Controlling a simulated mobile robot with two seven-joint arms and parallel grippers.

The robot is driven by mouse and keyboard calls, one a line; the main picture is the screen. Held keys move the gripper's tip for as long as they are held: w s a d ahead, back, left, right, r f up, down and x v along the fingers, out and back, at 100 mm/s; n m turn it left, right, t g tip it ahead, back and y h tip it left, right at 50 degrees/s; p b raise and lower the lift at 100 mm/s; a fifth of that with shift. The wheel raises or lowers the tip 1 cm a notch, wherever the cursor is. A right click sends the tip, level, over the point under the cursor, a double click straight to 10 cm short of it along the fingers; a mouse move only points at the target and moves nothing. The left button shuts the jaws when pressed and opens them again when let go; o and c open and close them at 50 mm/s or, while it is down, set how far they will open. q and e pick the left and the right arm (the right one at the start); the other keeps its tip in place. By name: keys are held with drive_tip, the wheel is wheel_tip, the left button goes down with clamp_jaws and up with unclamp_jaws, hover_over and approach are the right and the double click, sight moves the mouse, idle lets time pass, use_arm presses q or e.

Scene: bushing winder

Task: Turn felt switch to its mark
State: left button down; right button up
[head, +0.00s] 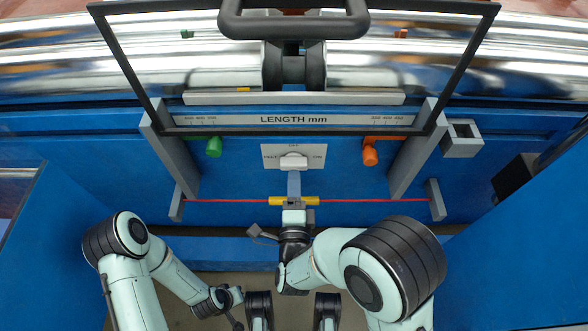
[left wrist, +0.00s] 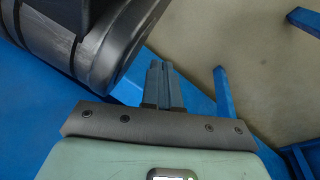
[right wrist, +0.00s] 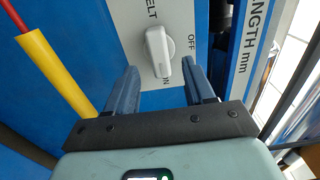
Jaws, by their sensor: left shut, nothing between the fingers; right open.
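The felt switch is a white knob (head: 293,161) on a pale plate marked FELT at left, OFF at top and ON at right in the head view. In the right wrist view the knob (right wrist: 158,52) is a bar lying along the line between FELT and ON; I cannot tell which end is its pointer. My right gripper (right wrist: 160,68) is open, its fingers on either side of the knob's near end; contact cannot be told. In the head view its fingers (head: 294,184) reach up to the plate. My left gripper (left wrist: 160,66) is shut and empty, low and away from the panel.
A red rod with a yellow sleeve (head: 310,201) crosses below the switch, close under my right gripper. A green knob (head: 214,147) and an orange knob (head: 370,155) flank the plate. A black-framed guard (head: 470,70) and the LENGTH mm scale (head: 293,120) stand above.

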sight(294, 168)
drive_tip(key=w, duration=0.5)
drive_tip(key=shift+w, duration=0.1)
clamp_jaws()
